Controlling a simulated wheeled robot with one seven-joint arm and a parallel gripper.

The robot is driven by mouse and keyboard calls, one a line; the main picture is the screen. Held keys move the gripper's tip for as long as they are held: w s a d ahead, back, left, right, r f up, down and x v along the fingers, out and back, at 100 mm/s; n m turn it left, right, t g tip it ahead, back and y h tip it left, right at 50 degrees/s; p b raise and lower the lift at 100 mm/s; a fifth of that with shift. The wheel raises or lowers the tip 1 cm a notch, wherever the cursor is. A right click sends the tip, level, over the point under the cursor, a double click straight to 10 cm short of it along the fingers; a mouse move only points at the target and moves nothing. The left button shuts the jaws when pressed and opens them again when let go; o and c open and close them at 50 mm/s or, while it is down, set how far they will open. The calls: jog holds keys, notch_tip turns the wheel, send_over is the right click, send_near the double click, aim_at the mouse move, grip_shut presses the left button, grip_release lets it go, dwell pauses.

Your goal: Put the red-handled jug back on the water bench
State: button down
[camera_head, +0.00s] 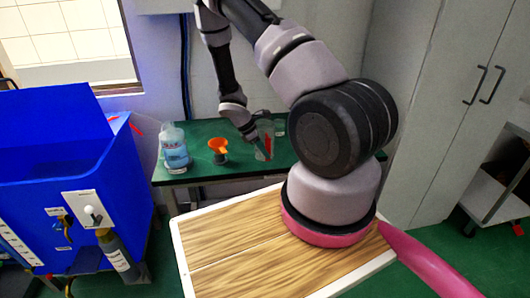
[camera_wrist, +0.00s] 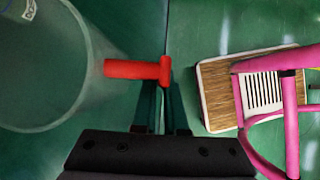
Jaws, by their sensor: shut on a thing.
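The clear jug (camera_head: 263,152) with a red handle (camera_head: 268,142) is at the green-topped bench (camera_head: 235,175) in the head view. My gripper (camera_head: 256,138) is shut on the handle from the upper left. In the wrist view the jug's round clear body (camera_wrist: 45,70) fills the left side. Its red handle (camera_wrist: 135,69) reaches right to the fingertips of my gripper (camera_wrist: 165,92). The jug appears upright. I cannot tell whether its base touches the bench top.
A blue cabinet (camera_head: 70,190) is at left, grey lockers (camera_head: 455,100) at right. My wooden-topped base is in front.

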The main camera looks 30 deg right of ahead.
jog(key=c, duration=1)
grip_release()
jog(key=shift+o, duration=0.2)
jog(key=a+r+m+t+y, duration=0.1)
jog(key=a+r+m, duration=0.2)
jog(key=r, duration=0.8)
jog(key=a+r+m+y, duration=0.15)
jog(key=a+r, duration=0.25)
jog(key=r, duration=0.8)
jog(key=s+a+r+m+t+y, duration=0.2)
jog(key=s+r+m+t, duration=0.2)
jog(key=s+r+m, duration=0.3)
jog(key=s+a+r+m+t+y, duration=0.3)
jog(key=s+r+m, duration=0.4)
jog(key=s+r, duration=0.5)
notch_tip(320, 180, up, 7)
jog(key=shift+s+r+t, duration=0.1)
jog(key=shift+s+t, duration=0.25)
jog(key=shift+t, duration=0.05)
